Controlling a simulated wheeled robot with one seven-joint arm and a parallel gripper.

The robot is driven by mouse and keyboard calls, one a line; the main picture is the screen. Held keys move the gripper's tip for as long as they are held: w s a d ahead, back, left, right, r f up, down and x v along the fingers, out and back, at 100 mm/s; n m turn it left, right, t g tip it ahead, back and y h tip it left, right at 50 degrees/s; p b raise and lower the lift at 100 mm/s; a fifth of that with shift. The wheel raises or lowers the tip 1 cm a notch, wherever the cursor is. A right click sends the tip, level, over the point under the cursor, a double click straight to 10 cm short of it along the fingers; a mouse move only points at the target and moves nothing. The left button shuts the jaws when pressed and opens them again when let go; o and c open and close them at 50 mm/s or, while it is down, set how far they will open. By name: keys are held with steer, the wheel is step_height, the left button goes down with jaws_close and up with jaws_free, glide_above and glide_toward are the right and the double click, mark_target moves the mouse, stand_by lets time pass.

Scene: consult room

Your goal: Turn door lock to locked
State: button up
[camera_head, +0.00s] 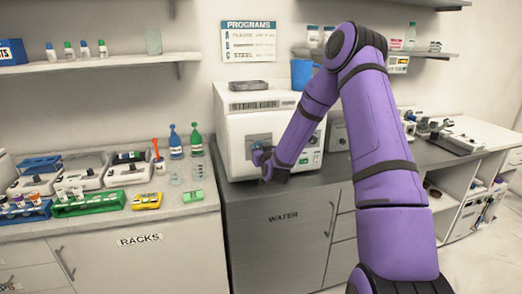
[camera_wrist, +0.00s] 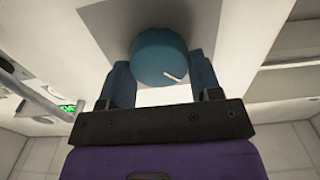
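The door lock is a round teal knob (camera_wrist: 160,57) on the front of a white box-shaped machine (camera_head: 237,120). A short white mark on the knob's face points to the lower right in the wrist view. In the head view my gripper (camera_head: 259,157) is at the machine's front, left of centre, and the knob is hard to make out there.
The machine stands on a grey counter marked WATER (camera_head: 280,225). A blue cup (camera_head: 301,74) and a grey tray (camera_head: 248,85) are on top of it. Bottles (camera_head: 196,140) and racks (camera_head: 85,203) fill the left counter. Shelves hang above on both sides.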

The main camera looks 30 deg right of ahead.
steer(key=shift+m, duration=0.4)
steer(key=m, duration=1.6)
steer(key=shift+s+d+f+m, duration=0.1)
steer(key=shift+d+f+m, duration=0.2)
steer(key=shift+m, duration=0.4)
steer(key=o, duration=0.9)
steer(key=v, duration=1)
steer(key=shift+s+a, duration=0.1)
steer(key=shift+s, duration=0.3)
